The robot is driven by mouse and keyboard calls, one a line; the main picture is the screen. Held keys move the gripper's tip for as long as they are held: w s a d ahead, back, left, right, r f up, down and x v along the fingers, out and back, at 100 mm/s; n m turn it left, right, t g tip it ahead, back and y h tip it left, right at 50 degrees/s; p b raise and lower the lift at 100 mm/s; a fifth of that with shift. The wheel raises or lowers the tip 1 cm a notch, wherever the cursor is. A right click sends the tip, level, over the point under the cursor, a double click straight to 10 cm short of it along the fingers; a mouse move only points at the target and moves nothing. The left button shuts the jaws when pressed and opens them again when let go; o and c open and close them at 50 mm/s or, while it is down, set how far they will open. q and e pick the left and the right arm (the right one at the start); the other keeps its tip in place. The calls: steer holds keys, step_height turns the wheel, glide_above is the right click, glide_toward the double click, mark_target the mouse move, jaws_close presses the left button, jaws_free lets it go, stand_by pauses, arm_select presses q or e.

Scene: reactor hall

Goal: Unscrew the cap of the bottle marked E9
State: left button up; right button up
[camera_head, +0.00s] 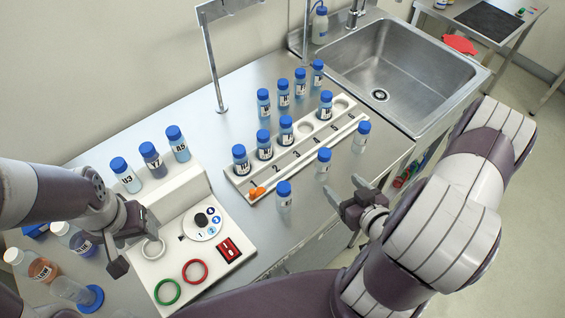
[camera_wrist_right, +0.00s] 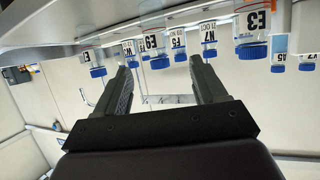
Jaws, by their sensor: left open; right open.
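A clear bottle with a blue cap and a label that seems to read E9 (camera_wrist_right: 152,42) shows in the right wrist view, where bottles appear cap-down. It lies in the gap between my right fingertips in that picture, beyond them and apart. In the head view the labels are too small to tell which bottle it is. My right gripper (camera_head: 344,190) is open and empty, right of the front loose bottles; its fingers show in the right wrist view (camera_wrist_right: 163,66). My left gripper (camera_head: 134,240) is open and empty above the white panel at the left.
A white numbered rack (camera_head: 300,158) holds several blue-capped bottles, with more behind it and loose ones (camera_head: 284,197) in front. A white panel (camera_head: 160,270) carries rings and a red switch. A metal stand (camera_head: 221,106) rises behind; a sink (camera_head: 400,60) lies at the back right.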

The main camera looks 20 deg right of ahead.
mark_target(328, 151)
steer(key=x, duration=0.4)
steer(key=p+x, duration=0.1)
steer(key=x, duration=0.3)
steer(key=p+x, duration=0.1)
steer(key=x, duration=0.3)
steer(key=shift+d+r, duration=0.2)
steer(key=shift+d, duration=0.15)
steer(key=shift+w+f, duration=0.15)
steer(key=shift+w, duration=0.15)
steer(key=c, duration=1)
steer(key=shift+c, duration=0.2)
steer(key=shift+r, duration=0.4)
steer(key=r, duration=0.2)
steer(key=s+d+r, duration=0.1)
steer(key=r, duration=0.1)
steer(key=shift+b, duration=0.35)
steer(key=s+d+r, duration=0.5)
steer(key=s+r, duration=0.1)
steer(key=s, duration=0.2)
steer(key=shift+s+d+r, duration=0.15)
steer(key=shift+s+d, duration=0.15)
steer(key=shift+d, duration=0.1)
steer(key=shift+o, duration=0.3)
